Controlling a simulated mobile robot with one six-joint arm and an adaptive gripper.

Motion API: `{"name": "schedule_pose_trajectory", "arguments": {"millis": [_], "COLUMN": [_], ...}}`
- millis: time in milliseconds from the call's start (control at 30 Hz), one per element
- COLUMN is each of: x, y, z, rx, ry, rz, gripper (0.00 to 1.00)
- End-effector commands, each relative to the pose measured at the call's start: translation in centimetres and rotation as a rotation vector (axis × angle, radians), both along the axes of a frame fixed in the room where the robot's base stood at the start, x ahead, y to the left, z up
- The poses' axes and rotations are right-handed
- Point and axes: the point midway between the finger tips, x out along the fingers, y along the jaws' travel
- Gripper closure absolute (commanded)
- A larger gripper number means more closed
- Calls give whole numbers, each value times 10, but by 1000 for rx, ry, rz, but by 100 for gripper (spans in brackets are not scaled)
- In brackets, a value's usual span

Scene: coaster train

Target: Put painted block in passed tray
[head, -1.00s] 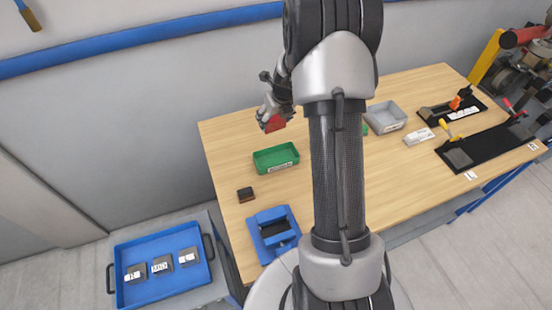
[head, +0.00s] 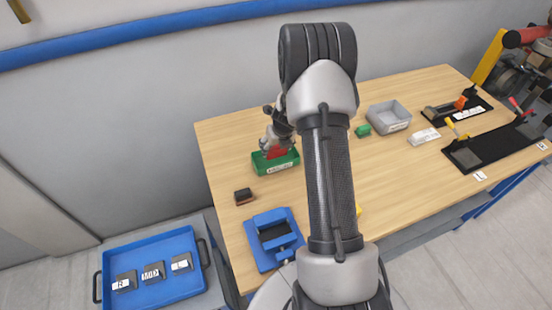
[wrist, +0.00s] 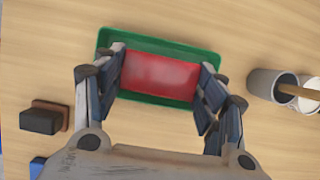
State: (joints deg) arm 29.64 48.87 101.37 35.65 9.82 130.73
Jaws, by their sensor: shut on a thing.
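The red painted block (wrist: 160,73) is between the two fingers of my gripper (wrist: 162,84), which is shut on it. In the wrist view the block sits inside the outline of the green tray (wrist: 165,44). In the head view the red block (head: 277,152) is at the tray's opening, and the green tray (head: 277,168) stands on the table with a white label on its front. My gripper (head: 276,148) is directly over the tray. I cannot tell whether the block touches the tray floor.
A dark brown-and-black block (head: 244,196) and a blue fixture (head: 273,238) are in front of the tray. A grey bin (head: 389,117), a green block (head: 363,131) and a white block (head: 424,136) lie to the right. A grey cup (wrist: 271,88) stands right of the tray.

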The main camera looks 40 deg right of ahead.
Motion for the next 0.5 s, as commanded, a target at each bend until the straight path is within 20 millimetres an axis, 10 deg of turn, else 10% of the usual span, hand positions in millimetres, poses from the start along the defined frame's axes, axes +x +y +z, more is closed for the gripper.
{"name": "schedule_pose_trajectory", "arguments": {"millis": [500], "x": [1], "y": [-1], "z": [-43], "rx": [-3], "ry": [-2], "rz": [-1], "gripper": [72]}}
